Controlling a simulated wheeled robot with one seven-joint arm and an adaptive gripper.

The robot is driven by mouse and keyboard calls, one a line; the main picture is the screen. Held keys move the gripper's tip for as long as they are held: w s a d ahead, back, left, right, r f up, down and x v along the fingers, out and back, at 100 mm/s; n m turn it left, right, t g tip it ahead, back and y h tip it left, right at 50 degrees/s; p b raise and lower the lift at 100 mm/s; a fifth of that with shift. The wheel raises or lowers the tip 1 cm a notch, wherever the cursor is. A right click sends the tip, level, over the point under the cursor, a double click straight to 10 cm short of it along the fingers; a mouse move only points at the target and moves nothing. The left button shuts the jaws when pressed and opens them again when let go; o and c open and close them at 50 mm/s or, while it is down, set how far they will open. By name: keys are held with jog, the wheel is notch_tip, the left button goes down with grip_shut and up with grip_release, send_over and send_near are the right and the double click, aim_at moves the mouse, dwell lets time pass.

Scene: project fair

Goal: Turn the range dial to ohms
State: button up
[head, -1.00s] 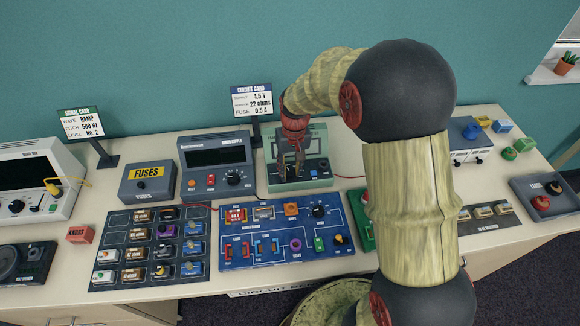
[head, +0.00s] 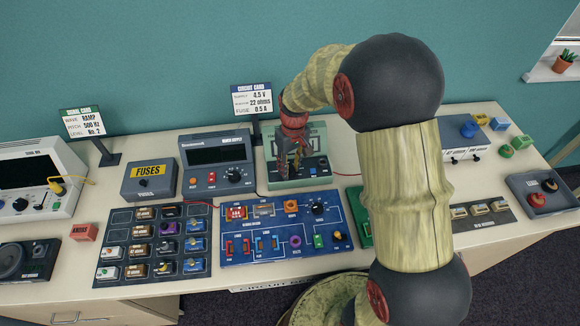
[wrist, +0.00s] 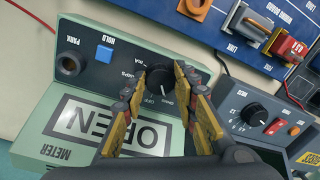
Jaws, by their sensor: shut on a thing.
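The meter (head: 318,178) is a pale green case at the back of the table. It also fills the left of the wrist view (wrist: 75,95), upside down, with its screen (wrist: 115,127) reading OPEN. Its dark range dial (wrist: 160,80) lies between my fingertips, with OHMS, OFF and AMPS printed around it. I cannot make out where its pointer stands. My gripper (wrist: 159,84) is shut on the dial, one yellow-and-black finger on each side. In the head view my gripper (head: 291,162) comes down on the meter's front, and the fingers hide the dial.
A grey power supply (head: 217,165) stands just left of the meter. A blue circuit board (head: 282,228) lies in front. The circuit card (head: 252,101) stands behind. A blue HOLD button (wrist: 104,53) and the PARK socket (wrist: 70,65) sit on the meter's panel. A red lead runs nearby.

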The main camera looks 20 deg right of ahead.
aim_at(292, 169)
jog(key=o, duration=1.2)
jog(key=shift+c, duration=0.2)
notch_tip(292, 169, up, 12)
jog(key=shift+d, duration=0.35)
jog(key=shift+w, duration=0.1)
